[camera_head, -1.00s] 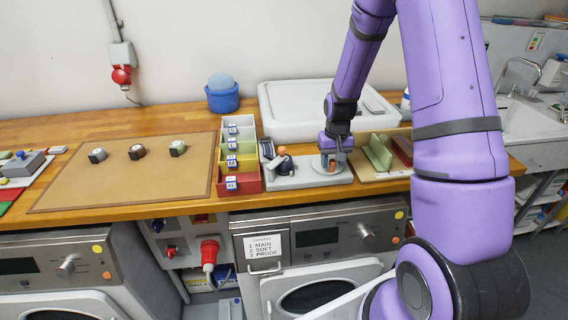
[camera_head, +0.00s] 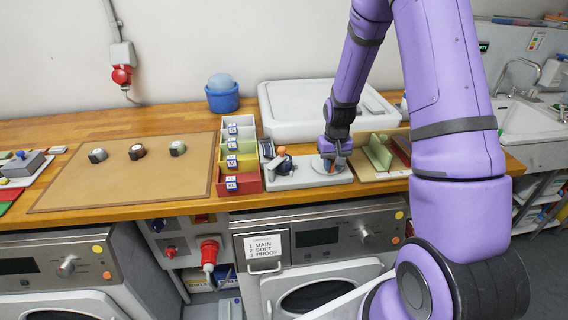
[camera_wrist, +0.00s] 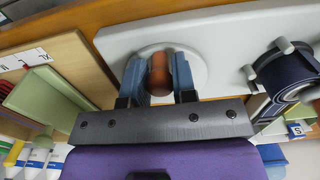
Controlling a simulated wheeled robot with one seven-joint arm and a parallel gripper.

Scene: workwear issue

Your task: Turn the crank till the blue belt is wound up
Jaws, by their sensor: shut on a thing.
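The crank handle (camera_wrist: 160,72) is a brown-orange upright knob on a round pale crank disc (camera_wrist: 199,72), set in a light grey base plate (camera_wrist: 225,35). In the wrist view my gripper (camera_wrist: 159,75) has its two blue-grey fingers on either side of the knob, shut on it. In the head view my gripper (camera_head: 333,160) is over the disc at the right part of the base plate (camera_head: 300,180), mostly hiding the knob. The dark blue belt (camera_wrist: 280,72) shows as a coil around a spool beside the disc. In the head view the belt (camera_head: 284,165) is small, left of my gripper.
Labelled colour bins (camera_head: 246,181) stand left of the base plate. A green rack (camera_head: 377,153) stands close on its right. A white lidded basin (camera_head: 310,103) is behind. A brown mat (camera_head: 120,185) with several small knobs lies at left.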

